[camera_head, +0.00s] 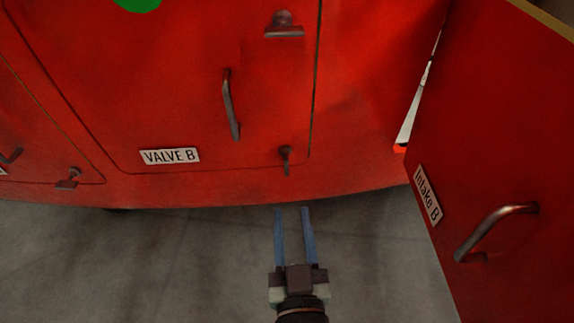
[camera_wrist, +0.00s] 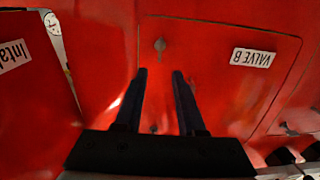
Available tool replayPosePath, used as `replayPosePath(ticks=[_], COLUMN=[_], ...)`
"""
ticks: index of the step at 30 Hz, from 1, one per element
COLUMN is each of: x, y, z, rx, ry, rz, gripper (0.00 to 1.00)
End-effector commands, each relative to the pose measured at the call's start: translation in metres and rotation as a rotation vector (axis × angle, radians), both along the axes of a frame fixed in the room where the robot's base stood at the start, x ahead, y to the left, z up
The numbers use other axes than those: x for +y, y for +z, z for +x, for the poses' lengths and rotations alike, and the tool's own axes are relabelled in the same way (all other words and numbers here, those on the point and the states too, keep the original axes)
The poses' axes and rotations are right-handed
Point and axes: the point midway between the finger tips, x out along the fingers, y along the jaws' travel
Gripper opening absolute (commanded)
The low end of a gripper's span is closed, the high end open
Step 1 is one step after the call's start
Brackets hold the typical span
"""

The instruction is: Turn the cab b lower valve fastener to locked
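The valve B door (camera_head: 150,80) is a red panel, closed flush in the body side. Its lower fastener (camera_head: 286,160) is a small dark latch near the lower right corner, its tab pointing up and down. The fastener also shows in the wrist view (camera_wrist: 160,45), just beyond the fingertips. My gripper (camera_head: 292,209) is open and empty, its two blue fingers pointing at the panel from below the fastener. In the wrist view, the gripper (camera_wrist: 159,72) has a clear gap between its fingers, roughly in line with the fastener. No contact shows.
An upper fastener (camera_head: 284,25) lies crosswise above, and a bar handle (camera_head: 231,105) stands left of the lower fastener. The VALVE B label (camera_head: 170,156) is farther left. The open Intake B door (camera_head: 490,140), with its handle (camera_head: 495,230), bounds the right side. Grey floor (camera_head: 180,260) is clear below.

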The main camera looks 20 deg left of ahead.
Motion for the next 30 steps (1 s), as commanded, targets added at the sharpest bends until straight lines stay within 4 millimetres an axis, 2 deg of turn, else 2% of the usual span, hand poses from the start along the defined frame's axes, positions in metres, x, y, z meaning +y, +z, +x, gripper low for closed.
replayPosePath(ticks=[9, 16, 22, 30], x=[0.026, 0.042, 0.050, 0.051], y=[0.004, 0.003, 0.002, 0.001], z=[0.052, 0.084, 0.098, 0.101], rx=[-0.004, -0.003, -0.002, -0.001], ry=[0.001, 0.001, 0.001, 0.001], rz=[0.000, -0.001, 0.000, 0.000], gripper=[0.39, 0.39, 0.39, 0.39])
